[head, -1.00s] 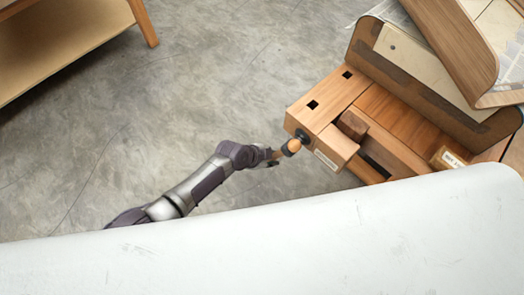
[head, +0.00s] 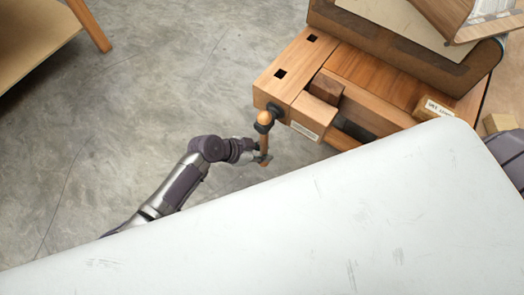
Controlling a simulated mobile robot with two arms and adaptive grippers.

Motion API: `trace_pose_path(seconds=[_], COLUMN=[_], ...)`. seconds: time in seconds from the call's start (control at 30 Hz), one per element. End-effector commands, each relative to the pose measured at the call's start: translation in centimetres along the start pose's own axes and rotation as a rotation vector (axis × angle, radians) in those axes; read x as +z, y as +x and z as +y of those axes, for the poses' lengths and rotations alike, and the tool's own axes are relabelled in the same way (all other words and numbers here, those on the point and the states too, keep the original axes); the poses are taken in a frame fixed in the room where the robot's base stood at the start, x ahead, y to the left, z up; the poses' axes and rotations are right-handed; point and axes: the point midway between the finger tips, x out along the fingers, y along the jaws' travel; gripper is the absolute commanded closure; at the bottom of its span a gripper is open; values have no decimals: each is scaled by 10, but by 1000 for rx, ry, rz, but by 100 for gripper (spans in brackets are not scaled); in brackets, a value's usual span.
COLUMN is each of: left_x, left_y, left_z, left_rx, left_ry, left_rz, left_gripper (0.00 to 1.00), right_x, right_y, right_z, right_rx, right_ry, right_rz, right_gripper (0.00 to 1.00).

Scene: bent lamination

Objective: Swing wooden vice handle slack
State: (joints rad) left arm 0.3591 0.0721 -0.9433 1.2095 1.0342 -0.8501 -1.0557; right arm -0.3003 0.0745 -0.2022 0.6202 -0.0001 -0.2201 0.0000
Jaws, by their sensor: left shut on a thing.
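The wooden vice handle (head: 264,140) is a short rod with a round knob at its upper end, set in a dark hub (head: 274,111) on the vice's front jaw (head: 306,115). It points roughly down the picture. My left gripper (head: 263,158) is shut on the handle near its lower end. The fingertips are small in the head view. A dark wooden block (head: 326,88) sits in the vice by the front jaw. My right gripper is not in view; only a part of my right arm shows at the right edge.
The wooden bench (head: 380,80) carries a bent wooden form (head: 400,45) and a labelled block (head: 434,108). A small wood block (head: 499,123) lies at the right. A shelf or table (head: 40,35) stands at upper left. Grey floor (head: 170,80) is open between. My white body covers the bottom.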

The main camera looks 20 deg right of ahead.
Motion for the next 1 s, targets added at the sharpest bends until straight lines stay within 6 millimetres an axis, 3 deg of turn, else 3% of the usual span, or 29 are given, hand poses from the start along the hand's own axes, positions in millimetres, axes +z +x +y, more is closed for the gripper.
trace_pose_path(seconds=[0.17,0.2,0.33,0.73,1.0], left_x=[1,0,0,0,1], left_y=[0,0,0,-7,-58], left_z=[1,1,0,-1,-1], left_rx=[1,1,0,-3,-4], left_ry=[-1,-1,0,2,3], left_rz=[-1,-1,-1,1,-1], left_gripper=[100,69,49,49,49], right_x=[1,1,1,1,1], right_y=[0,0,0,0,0], right_z=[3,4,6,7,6], right_rx=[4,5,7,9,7], right_ry=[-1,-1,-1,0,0], right_rz=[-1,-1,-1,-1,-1], right_gripper=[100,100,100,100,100])
